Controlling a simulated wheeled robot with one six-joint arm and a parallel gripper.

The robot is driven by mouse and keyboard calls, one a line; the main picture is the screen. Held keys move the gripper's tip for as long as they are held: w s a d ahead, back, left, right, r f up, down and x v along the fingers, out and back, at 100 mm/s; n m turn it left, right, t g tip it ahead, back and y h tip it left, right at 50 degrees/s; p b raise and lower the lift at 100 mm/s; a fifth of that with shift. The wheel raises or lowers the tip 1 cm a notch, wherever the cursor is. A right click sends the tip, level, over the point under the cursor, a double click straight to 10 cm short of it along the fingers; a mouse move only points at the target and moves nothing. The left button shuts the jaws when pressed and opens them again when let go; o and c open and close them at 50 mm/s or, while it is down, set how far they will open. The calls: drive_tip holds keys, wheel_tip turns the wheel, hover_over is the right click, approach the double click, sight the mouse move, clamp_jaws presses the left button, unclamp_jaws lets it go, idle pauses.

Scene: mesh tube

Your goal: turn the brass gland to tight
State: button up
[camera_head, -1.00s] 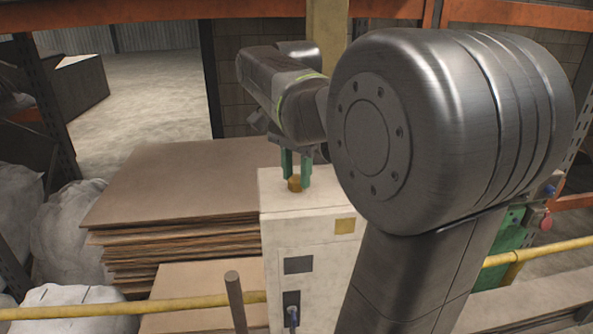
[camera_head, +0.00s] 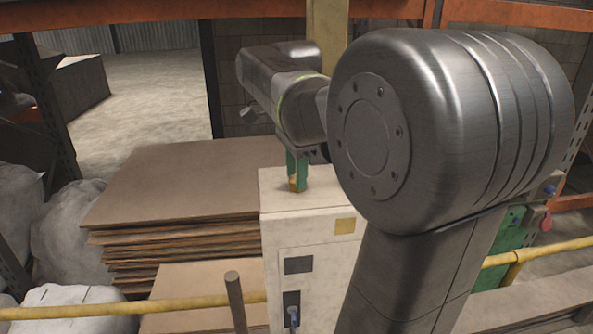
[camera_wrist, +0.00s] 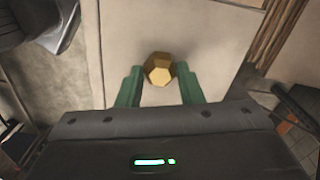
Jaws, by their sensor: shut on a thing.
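The brass gland (camera_head: 292,184) sits on the top of the pale cabinet (camera_head: 314,205). In the wrist view the gland (camera_wrist: 158,69) shows as a faceted brass piece between the two green fingers. My gripper (camera_head: 297,178) comes down on it from above, and in the wrist view the fingers of my gripper (camera_wrist: 158,88) stand on either side of it, shut on it. In the head view a finger hides part of the gland. Markings that would tell how tight it is do not show.
Stacked brown sheets (camera_head: 180,185) lie left of the cabinet. White sacks (camera_head: 75,230) stand at far left. A yellow rail (camera_head: 110,308) runs across the front. My arm covers the right middle of the head view.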

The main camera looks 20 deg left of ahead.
drive_tip(key=o, duration=1)
drive_tip(key=shift+c, duration=0.2)
drive_tip(key=shift+r, duration=0.1)
wheel_tip(320, 180, up, 14)
drive_tip(key=shift+f, duration=0.2)
drive_tip(key=shift+f, duration=0.1)
wheel_tip(320, 180, down, 14)
drive_tip(key=shift+r, duration=0.2)
idle(0.4)
drive_tip(key=shift+r, duration=0.15)
